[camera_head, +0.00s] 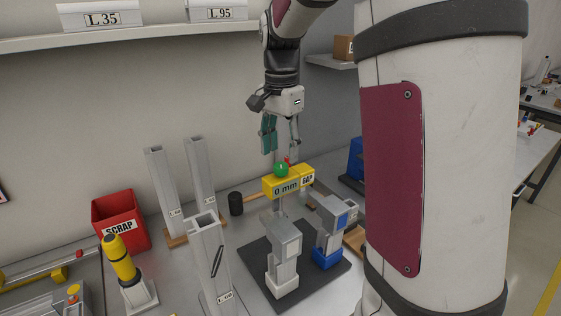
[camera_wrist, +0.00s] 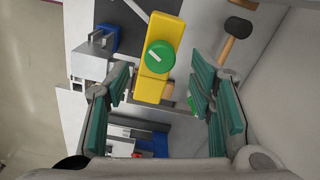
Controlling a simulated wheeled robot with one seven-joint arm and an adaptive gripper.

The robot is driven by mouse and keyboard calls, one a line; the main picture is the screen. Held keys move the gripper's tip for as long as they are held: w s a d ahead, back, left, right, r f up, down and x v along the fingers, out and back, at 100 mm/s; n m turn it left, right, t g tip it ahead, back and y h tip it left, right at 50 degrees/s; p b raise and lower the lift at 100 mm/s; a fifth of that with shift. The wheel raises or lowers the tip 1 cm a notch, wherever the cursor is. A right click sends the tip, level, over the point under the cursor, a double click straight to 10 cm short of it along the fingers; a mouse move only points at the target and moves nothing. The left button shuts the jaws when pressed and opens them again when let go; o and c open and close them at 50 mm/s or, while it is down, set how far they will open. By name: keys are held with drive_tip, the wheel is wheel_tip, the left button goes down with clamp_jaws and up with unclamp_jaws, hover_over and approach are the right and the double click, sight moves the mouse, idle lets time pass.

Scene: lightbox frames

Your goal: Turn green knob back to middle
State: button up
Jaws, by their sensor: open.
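The green knob (camera_head: 281,170) sits on top of a yellow block (camera_head: 270,186) labelled "0 mm" and "GAP". In the wrist view the knob (camera_wrist: 160,56) is round, with a white pointer line lying slanted across it. My gripper (camera_head: 281,142) is above the knob, pointing down, its teal-padded fingers apart and empty. In the wrist view the fingers of my gripper (camera_wrist: 164,95) stand to the left and right of the yellow block (camera_wrist: 149,88). The knob lies a little beyond the fingertips there, with no visible contact.
A dark plate (camera_head: 265,288) with grey and blue clamp blocks lies below the yellow block. Upright metal profiles (camera_head: 162,185), a red scrap bin (camera_head: 124,222) and a yellow-black cylinder (camera_head: 118,258) stand to the left. A mallet (camera_wrist: 238,30) lies beside the yellow block.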

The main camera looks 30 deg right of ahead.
sight(281, 164)
drive_tip(key=shift+f, duration=2)
drive_tip(key=shift+c, duration=0.4)
clamp_jaws()
